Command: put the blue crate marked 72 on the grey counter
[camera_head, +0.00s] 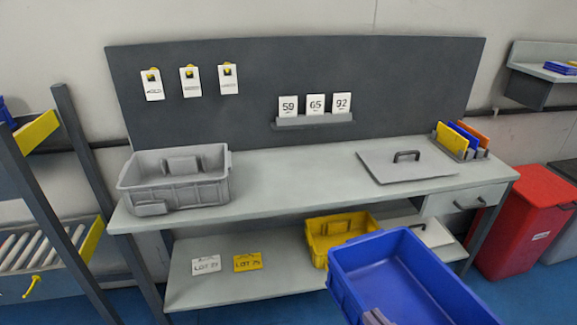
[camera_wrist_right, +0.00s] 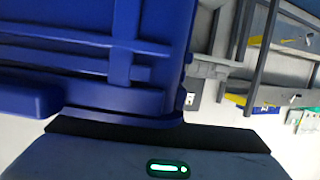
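The blue crate (camera_head: 352,262) is at the lower right of the head view, open side up and empty where I can see in. It is held up in front of the grey counter (camera_head: 290,178), its near end cut off by the frame. No 72 mark shows. The tips of my right gripper (camera_head: 376,317) show at the crate's near left side, shut on its wall. In the right wrist view the crate's ribbed blue side (camera_wrist_right: 100,60) fills the upper left, close against the gripper body. My left gripper is not in view.
A grey crate (camera_head: 175,188) stands on the counter's left, and a grey lid (camera_head: 408,168) with a handle lies on the right beside a folder rack (camera_head: 460,150). The counter's middle is clear. A yellow crate (camera_head: 318,240) sits on the lower shelf. A red bin (camera_head: 518,220) stands right.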

